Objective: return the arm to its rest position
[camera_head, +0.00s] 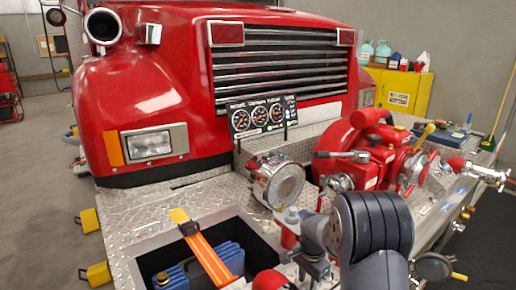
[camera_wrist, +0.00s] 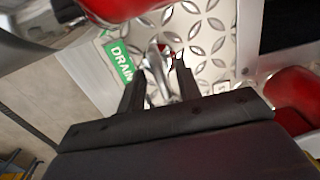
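My gripper (camera_wrist: 160,72) shows in the wrist view with its two dark fingers apart. A silver metal fitting (camera_wrist: 156,62) appears in the gap between them; I cannot tell whether it is touched. In the head view my dark ribbed arm reaches over the bumper at the lower right, and the gripper's fingers cannot be made out there.
The red truck front (camera_head: 150,80) stands behind the diamond-plate bumper (camera_head: 135,215). An open bumper well (camera_head: 140,262) holds a blue item. A yellow cabinet (camera_head: 402,92) stands behind.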

